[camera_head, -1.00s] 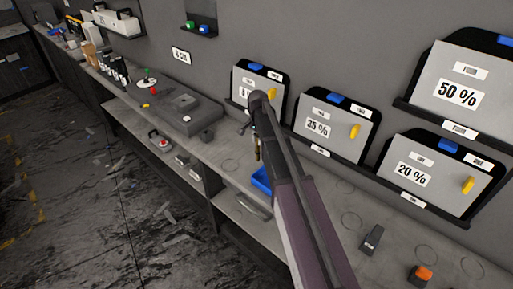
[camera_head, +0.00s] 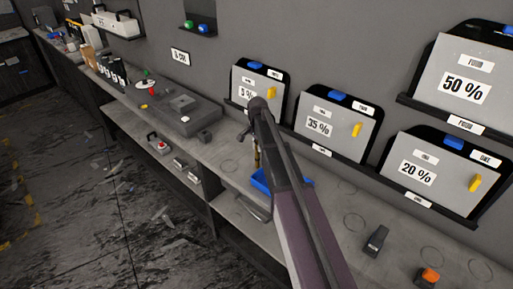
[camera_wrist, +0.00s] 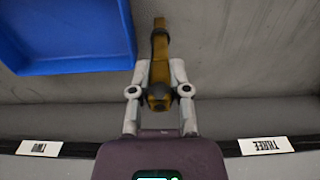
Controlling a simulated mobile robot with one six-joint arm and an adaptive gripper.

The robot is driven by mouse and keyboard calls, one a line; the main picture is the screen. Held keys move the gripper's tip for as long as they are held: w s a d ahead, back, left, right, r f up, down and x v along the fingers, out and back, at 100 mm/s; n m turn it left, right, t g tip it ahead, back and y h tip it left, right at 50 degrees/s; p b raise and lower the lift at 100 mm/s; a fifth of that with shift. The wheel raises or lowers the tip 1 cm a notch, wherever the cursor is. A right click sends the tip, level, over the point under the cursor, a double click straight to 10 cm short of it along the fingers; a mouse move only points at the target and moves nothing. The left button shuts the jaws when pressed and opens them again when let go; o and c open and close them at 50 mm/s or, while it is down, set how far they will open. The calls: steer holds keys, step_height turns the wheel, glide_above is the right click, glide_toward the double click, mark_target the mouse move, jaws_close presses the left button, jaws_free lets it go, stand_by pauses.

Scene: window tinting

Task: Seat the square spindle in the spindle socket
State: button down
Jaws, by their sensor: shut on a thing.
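My gripper (camera_wrist: 160,88) is shut on the square spindle (camera_wrist: 160,58), a brass-brown bar with a dark collar and a rounded end between the fingers. In the head view the spindle (camera_head: 257,158) hangs below my gripper, above the bench near the blue tray. In the wrist view its far end points away from the gripper, beside the tray. I cannot pick out the spindle socket for certain; a grey block with a raised square plate (camera_head: 183,103) sits on the bench to the left.
A blue tray (camera_wrist: 68,68) lies close to the spindle. Framed panels, such as the 35 % panel (camera_head: 335,127), stand along the wall behind. A dark tool (camera_head: 376,240) and an orange-topped item (camera_head: 428,277) lie at the right. Bare bench (camera_head: 232,166) shows left of the spindle.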

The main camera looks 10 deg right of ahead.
steer(key=shift+f, duration=0.15)
steer(key=c, duration=0.6)
jaws_free()
steer(key=shift+r, duration=0.2)
step_height(320, 180, up, 12)
steer(key=p, duration=1.2)
steer(key=shift+s, duration=0.1)
steer(key=s+n, duration=0.3)
steer(key=s, duration=0.5)
steer(key=s+a+n, duration=0.1)
steer(key=s+n, duration=0.3)
steer(key=s, duration=0.5)
steer(key=s+a+n, duration=0.1)
steer(key=s+n, duration=0.2)
steer(key=s, duration=0.6)
steer(key=shift+s+a+n, duration=0.1)
steer(key=shift+s+n, duration=0.1)
steer(key=shift+n, duration=0.2)
